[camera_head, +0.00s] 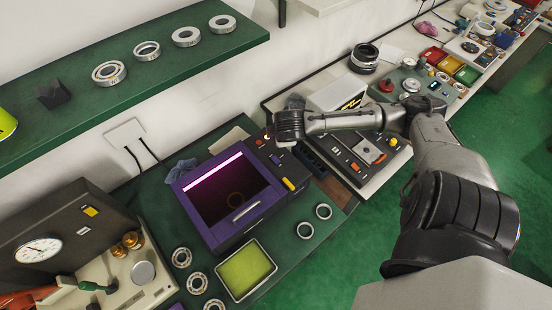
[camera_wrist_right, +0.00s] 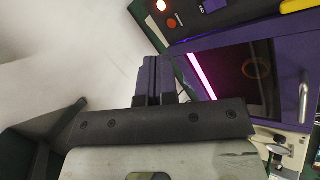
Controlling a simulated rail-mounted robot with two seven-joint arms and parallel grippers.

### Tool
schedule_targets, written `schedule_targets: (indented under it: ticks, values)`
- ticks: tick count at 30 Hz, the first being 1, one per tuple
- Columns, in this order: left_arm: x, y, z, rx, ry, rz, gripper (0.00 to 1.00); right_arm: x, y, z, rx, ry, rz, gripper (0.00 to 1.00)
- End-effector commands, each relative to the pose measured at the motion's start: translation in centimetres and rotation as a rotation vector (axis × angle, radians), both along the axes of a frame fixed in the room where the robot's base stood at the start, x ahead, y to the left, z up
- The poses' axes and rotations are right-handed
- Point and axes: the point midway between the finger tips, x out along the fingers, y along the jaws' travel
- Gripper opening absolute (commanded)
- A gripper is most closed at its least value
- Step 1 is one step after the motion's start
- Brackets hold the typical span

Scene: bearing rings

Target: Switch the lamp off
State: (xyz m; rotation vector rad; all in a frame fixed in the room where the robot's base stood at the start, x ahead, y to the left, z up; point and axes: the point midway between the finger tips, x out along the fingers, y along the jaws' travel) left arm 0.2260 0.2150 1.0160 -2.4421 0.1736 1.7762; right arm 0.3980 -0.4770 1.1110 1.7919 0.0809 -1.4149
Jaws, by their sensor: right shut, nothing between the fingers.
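A purple cabinet (camera_head: 222,228) holds a lit pink-white lamp tube (camera_head: 213,168) behind its dark window, with a ring inside; the tube also glows in the right wrist view (camera_wrist_right: 201,76). A dark control panel (camera_head: 278,171) runs along the cabinet's right side. My left gripper is out of view.
A yellow handle (camera_head: 288,184) sits on the panel. A green shelf (camera_head: 130,60) with several bearing rings overhangs at upper left. A green tray (camera_head: 246,270) and loose rings lie in front of the cabinet. Another control box (camera_head: 352,150) stands to the right, under my arm.

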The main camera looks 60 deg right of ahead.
Motion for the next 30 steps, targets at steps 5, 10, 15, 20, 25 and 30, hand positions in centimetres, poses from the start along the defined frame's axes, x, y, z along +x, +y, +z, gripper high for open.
schedule_targets:
  ticks: [5, 10, 15, 20, 25, 30]
  values:
    - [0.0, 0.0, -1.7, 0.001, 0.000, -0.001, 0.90, 0.0, -6.1, -0.3, 0.039, 0.184, 0.011, 0.00]
    - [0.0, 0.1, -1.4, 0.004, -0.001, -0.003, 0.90, -1.1, -7.8, -1.1, 0.219, 0.321, 0.058, 0.00]
    - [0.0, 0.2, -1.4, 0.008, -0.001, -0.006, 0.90, -1.1, -6.4, -2.4, 0.451, 0.349, 0.160, 0.00]
    - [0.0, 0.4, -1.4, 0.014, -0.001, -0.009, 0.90, -0.4, -4.3, -2.1, 0.588, 0.308, 0.328, 0.00]
    - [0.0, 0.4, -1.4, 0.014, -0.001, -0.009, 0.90, 0.2, -3.7, -1.9, 0.572, 0.276, 0.480, 0.00]
    - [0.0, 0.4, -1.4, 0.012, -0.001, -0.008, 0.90, 0.3, -3.7, -1.9, 0.548, 0.277, 0.550, 0.00]
